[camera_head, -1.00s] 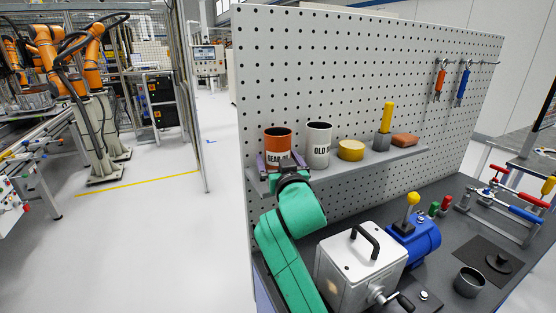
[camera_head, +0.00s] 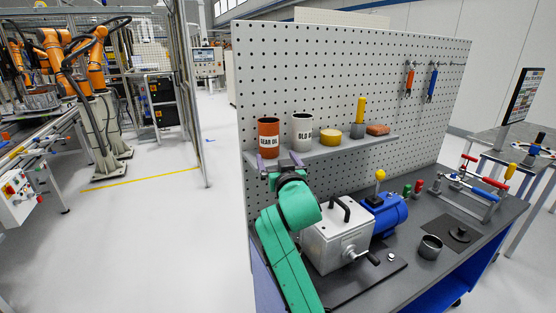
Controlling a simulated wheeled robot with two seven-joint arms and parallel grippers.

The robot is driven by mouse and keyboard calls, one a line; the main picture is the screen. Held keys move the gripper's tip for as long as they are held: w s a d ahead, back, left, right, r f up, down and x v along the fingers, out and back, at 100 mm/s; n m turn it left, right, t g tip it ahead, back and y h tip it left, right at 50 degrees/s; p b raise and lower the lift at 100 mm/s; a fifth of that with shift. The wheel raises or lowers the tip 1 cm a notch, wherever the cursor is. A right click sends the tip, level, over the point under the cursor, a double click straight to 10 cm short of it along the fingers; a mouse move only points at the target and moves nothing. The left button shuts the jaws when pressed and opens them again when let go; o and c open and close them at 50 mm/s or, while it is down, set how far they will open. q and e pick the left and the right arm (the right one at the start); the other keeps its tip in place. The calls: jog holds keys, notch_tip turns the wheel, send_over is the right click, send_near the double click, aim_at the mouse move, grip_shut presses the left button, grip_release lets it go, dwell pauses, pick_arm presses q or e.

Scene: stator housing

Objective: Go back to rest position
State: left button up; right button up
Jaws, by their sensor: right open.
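My right gripper (camera_head: 279,161) is open and empty. Its two purple fingers are spread apart just in front of and slightly below the orange can labelled GEAR OIL (camera_head: 268,138). The can stands upright at the left end of the grey shelf (camera_head: 350,146) and is apart from the fingers as far as I can see. My green right arm reaches up from the bottom of the view, left of the workbench (camera_head: 400,274). My left gripper is not in view.
A white OLD OIL can (camera_head: 302,132), a yellow tin (camera_head: 330,138), a yellow-handled tool (camera_head: 361,110) and a reddish block (camera_head: 378,129) share the shelf. The pegboard (camera_head: 350,75) stands behind. A grey housing (camera_head: 335,240) and blue motor (camera_head: 384,214) sit on the bench.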

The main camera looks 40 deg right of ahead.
jog(key=s+a+f+n+g+y, duration=0.25)
jog(key=a+f, duration=0.25)
jog(key=f, duration=0.6)
jog(key=s+a+f+n+g+y, duration=0.25)
jog(key=s+a+f+g, duration=0.2)
jog(key=f, duration=0.65)
jog(key=s+a+f+n+g+y, duration=0.3)
jog(key=s+a+f+g+y, duration=0.15)
jog(key=s+a+f, duration=0.8)
jog(key=s+d+f+g, duration=0.1)
jog(key=s+f, duration=0.1)
jog(key=f, duration=0.9)
jog(key=s+d+f+g, duration=0.1)
jog(key=d+f, duration=0.1)
jog(key=f, duration=0.9)
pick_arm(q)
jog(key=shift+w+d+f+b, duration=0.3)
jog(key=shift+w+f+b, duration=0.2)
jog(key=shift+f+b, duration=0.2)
pick_arm(e)
jog(key=s+d+f+g, duration=0.1)
jog(key=s+d+f, duration=0.1)
jog(key=s+f, duration=1.3)
jog(key=shift+s+d+f, duration=0.3)
jog(key=shift+s+f, duration=0.1)
jog(key=shift+s, duration=0.85)
jog(key=shift+h, duration=0.25)
